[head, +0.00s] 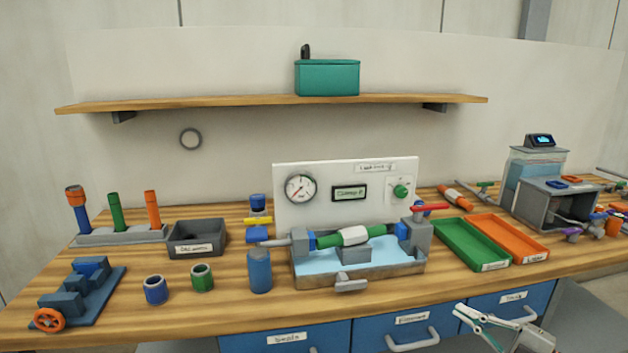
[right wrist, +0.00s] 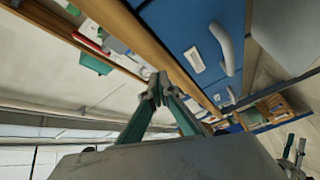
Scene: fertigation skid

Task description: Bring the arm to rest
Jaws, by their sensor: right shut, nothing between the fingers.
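My right gripper (head: 461,310) is at the lower right in the head view, in front of the bench's front edge and the blue drawers. Its pale green fingers point up and left. In the right wrist view its fingertips (right wrist: 157,88) meet, with nothing between them. It appears clear of the bench and drawers. My left gripper does not show in the head view.
The wooden bench (head: 210,318) carries a grey basin with a pipe assembly (head: 358,283), a green tray (head: 470,243) and an orange tray (head: 508,238). Blue drawers (head: 410,332) with protruding handles are below.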

